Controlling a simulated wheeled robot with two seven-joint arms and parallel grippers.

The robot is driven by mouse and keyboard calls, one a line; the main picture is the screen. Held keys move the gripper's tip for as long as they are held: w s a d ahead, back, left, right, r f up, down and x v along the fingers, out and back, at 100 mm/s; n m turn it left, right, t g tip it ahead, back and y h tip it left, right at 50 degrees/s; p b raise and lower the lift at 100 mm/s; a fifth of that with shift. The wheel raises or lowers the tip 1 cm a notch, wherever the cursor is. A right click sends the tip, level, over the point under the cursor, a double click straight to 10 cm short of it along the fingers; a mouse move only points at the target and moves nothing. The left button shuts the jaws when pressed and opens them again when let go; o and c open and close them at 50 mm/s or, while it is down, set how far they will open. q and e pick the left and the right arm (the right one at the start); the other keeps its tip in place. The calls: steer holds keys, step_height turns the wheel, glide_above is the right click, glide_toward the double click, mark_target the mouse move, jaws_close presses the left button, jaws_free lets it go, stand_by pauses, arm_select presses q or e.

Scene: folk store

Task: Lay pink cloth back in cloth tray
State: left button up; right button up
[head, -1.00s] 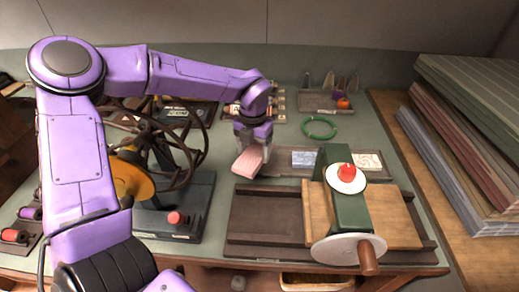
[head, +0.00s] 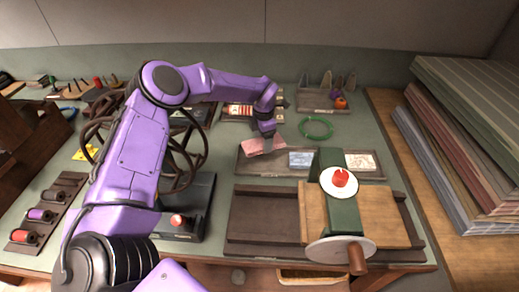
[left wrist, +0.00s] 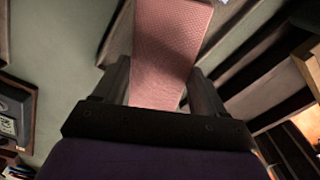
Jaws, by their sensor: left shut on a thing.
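My left gripper (head: 267,134) is shut on the pink cloth (head: 262,147). The cloth is a flat, folded pad at the left end of the long dark cloth tray (head: 262,167). I cannot tell whether it touches the tray. A blue cloth (head: 302,159) lies in the tray's middle, and a cream patterned cloth (head: 362,161) lies at its right end. In the left wrist view, the pink cloth (left wrist: 170,50) sticks out between the two fingers of the left gripper (left wrist: 160,90). My right gripper is out of view.
A green roller press (head: 343,212) with a wooden handle stands in front of the tray and hides part of it. A dark spoked wheel (head: 187,150) stands to the left. A green ring (head: 316,127) lies behind the tray. Stacked boards (head: 470,150) fill the right.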

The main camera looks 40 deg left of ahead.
mark_target(263, 160)
arm_select(q)
steer(key=shift+f+m, duration=0.2)
steer(key=shift+m, duration=0.1)
steer(key=shift+f+b, duration=2)
steer(key=shift+f, duration=1.2)
steer(key=shift+f+b, duration=0.6)
